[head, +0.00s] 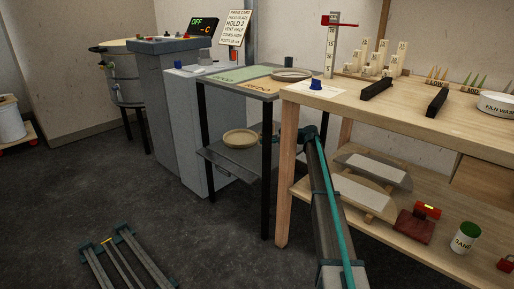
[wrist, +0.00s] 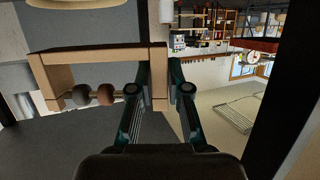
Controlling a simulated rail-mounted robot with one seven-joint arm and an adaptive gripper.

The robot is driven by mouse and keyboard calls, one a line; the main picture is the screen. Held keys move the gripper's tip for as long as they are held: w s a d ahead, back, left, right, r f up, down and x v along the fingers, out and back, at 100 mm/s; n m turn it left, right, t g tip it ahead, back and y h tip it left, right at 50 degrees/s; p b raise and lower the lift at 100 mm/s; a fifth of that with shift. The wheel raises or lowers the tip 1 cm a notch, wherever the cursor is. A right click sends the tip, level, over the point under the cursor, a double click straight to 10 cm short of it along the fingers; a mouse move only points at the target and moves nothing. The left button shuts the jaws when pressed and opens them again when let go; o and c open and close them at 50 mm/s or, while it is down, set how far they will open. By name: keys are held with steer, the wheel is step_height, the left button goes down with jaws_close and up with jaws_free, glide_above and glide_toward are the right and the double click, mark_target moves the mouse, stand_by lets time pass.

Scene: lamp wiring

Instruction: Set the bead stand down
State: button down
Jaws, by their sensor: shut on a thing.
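My gripper (wrist: 159,80) is shut on the bead stand in the wrist view, with one finger on each side of an upright. The bead stand (wrist: 95,58) is a pale wooden frame, with brown and greyish beads (wrist: 104,95) on a rod at its left. In the head view my gripper (head: 306,134) is behind the workbench's front leg, level with the small table's lower space. There the stand is mostly hidden by table legs. I cannot tell whether it touches a surface.
A tan round dish (head: 240,138) sits on the small table's grey lower shelf (head: 225,158). Dark table legs (head: 266,170) and the workbench's wooden leg (head: 286,175) stand close to my arm.

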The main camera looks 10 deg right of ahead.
steer(key=f+b, duration=0.1)
steer(key=f, duration=0.2)
steer(key=a+f+b, duration=0.1)
steer(key=f+b, duration=0.1)
steer(key=f, duration=0.1)
steer(key=a+f+b, duration=0.1)
steer(key=f, duration=0.3)
steer(key=shift+s+a+b, duration=0.15)
steer(key=shift+b, duration=0.15)
steer(key=shift+f, duration=0.15)
steer(key=c, duration=1.1)
jaws_free()
steer(key=shift+c, duration=0.2)
steer(key=shift+s+d+r, duration=0.1)
steer(key=shift+d+r, duration=0.15)
steer(key=shift+r, duration=0.05)
steer(key=p+v, duration=0.4)
steer(key=v, duration=0.7)
steer(key=shift+d, duration=0.25)
